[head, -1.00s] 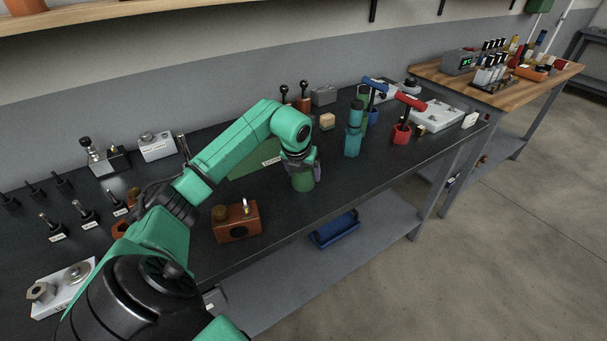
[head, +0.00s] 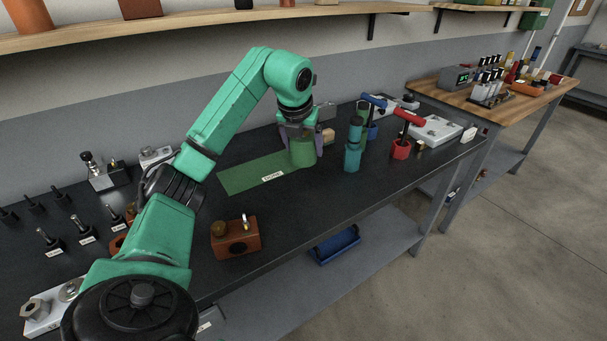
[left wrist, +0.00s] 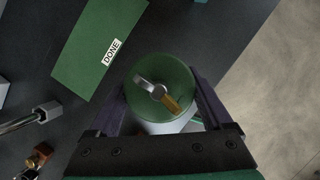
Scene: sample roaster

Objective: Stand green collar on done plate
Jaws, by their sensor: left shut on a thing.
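My left gripper (head: 301,143) is shut on the green collar (head: 303,155), a squat green cylinder held upright above the dark bench. In the left wrist view, the collar (left wrist: 160,84) sits between both fingers, with a silver and brass fitting on its top. The done plate (head: 240,178) is a flat green rectangle on the bench, labelled DONE. In the head view the collar overlaps its right end. In the left wrist view the plate (left wrist: 90,50) shows up and left of the collar, with its surface bare. My right gripper is in neither view.
An orange block (head: 236,241) stands near the bench's front edge. A teal cylinder (head: 352,157) and a red T-handled tool (head: 402,149) stand right of the collar. Labelled dark tools (head: 83,232) stand at the left. A shelf (head: 200,28) runs above the bench.

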